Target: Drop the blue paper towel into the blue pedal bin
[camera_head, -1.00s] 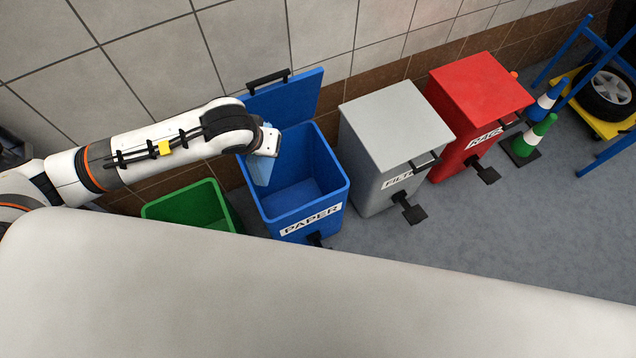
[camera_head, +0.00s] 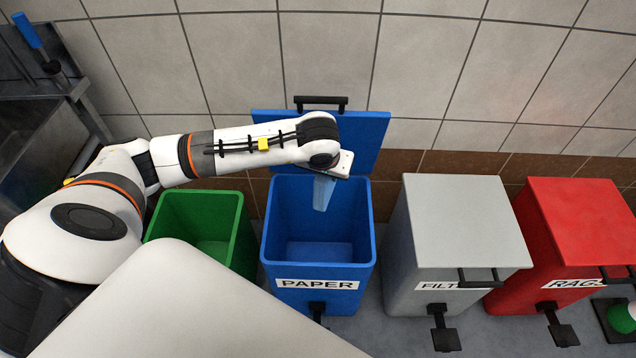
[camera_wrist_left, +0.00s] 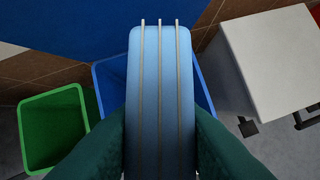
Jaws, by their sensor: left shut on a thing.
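The blue pedal bin (camera_head: 295,212) labelled PAPER stands with its lid (camera_head: 365,135) raised against the wall. My left gripper (camera_head: 327,174) is over the bin's opening, shut on the light blue paper towel (camera_head: 322,193). The towel hangs down from it at the opening; the head view does not show clearly how deep its lower end reaches. In the left wrist view the towel (camera_wrist_left: 160,90) sits between the dark green fingers of my left gripper (camera_wrist_left: 160,135), with the blue bin (camera_wrist_left: 110,88) behind it. My right gripper is not in view.
An open green bin (camera_head: 235,235) stands left of the blue bin. A closed grey bin (camera_head: 455,225) and a closed red bin (camera_head: 580,225) stand to the right. The tiled wall (camera_head: 440,80) is close behind. A dark metal stand (camera_head: 35,85) is at far left.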

